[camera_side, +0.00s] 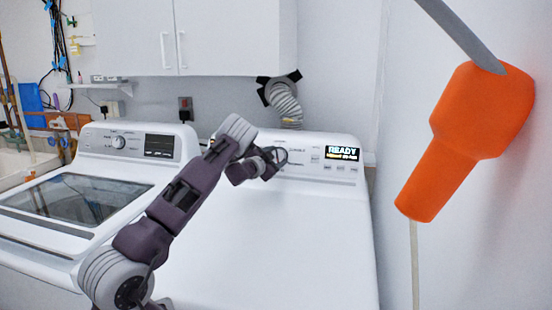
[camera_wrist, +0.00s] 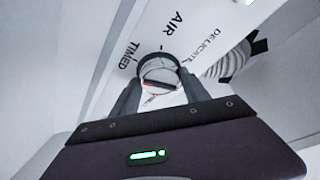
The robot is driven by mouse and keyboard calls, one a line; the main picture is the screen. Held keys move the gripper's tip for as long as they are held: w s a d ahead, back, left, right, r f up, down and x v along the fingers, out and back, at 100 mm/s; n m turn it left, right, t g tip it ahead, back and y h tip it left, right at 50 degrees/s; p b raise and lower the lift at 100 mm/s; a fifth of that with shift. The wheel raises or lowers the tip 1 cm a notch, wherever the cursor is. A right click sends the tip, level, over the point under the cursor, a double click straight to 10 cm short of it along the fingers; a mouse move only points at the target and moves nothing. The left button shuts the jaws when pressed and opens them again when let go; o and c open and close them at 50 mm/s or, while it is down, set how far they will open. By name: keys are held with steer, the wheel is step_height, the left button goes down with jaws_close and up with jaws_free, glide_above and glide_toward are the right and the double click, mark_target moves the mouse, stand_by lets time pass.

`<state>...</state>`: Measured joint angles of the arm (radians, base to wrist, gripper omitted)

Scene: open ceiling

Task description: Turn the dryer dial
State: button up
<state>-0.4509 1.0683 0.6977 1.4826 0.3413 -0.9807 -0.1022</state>
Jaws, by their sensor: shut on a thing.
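The dryer (camera_side: 300,215) is the white machine on the right in the side view, with a raised control panel at its back. My gripper (camera_side: 275,160) is at the panel's left part in the side view and hides most of the dial there. In the wrist view my gripper (camera_wrist: 158,82) has one finger on each side of the dial and is shut on it.
A washer (camera_side: 115,160) with a glass lid stands left of the dryer. White cabinets (camera_side: 185,40) hang above. A vent hose (camera_side: 285,100) rises behind the panel. An orange object (camera_side: 465,130) is at the right. The dryer top is clear.

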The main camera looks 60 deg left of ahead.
steer(key=shift+m+h, duration=0.5)
steer(key=shift+m, duration=0.9)
steer(key=o, duration=1.4)
steer(key=shift+c, duration=0.2)
steer(key=v, duration=0.7)
steer(key=shift+r, duration=0.1)
